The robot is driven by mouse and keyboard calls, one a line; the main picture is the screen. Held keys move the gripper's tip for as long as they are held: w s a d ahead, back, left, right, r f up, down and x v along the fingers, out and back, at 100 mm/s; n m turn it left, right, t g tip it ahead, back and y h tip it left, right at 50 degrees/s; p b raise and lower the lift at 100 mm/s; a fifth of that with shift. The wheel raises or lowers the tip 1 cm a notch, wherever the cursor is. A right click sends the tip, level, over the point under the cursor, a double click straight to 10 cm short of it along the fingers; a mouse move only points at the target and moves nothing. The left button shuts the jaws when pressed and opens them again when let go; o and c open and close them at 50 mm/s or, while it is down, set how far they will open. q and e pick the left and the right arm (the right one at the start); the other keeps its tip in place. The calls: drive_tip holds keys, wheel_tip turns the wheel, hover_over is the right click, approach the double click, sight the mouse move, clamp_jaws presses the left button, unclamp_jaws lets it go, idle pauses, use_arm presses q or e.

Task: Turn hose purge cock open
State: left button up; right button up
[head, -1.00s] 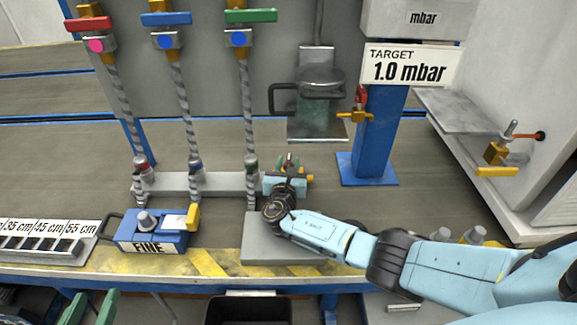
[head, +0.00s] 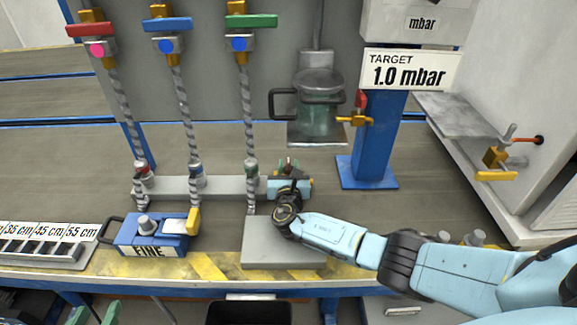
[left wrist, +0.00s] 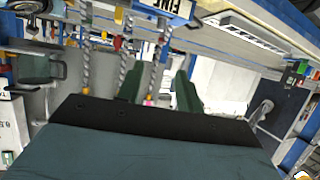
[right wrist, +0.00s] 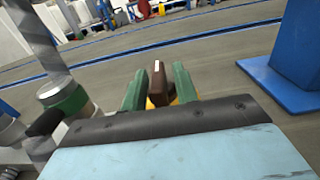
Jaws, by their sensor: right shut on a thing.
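My right gripper (head: 290,168) is at the right end of the grey manifold bar (head: 225,187). In the right wrist view its green fingers (right wrist: 158,88) are shut on a dark brown-red handle (right wrist: 157,82), with some yellow showing beneath it. This looks like the purge cock's lever; its body is mostly hidden by the gripper and wrist. My left gripper (head: 92,308) shows as two green fingers at the lower left of the head view. In the left wrist view its fingers (left wrist: 158,88) are apart with nothing between them, away from the cock.
Three braided hoses rise from the bar to red (head: 90,30), blue (head: 167,24) and green (head: 250,20) valve handles. A blue FINE box (head: 150,232) stands at the front left. A blue post (head: 372,150) stands right of the bar. A grey block (head: 285,242) lies below my right wrist.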

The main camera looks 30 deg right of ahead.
idle(0.3)
drive_tip(key=o, duration=0.6)
drive_tip(key=shift+s, duration=0.15)
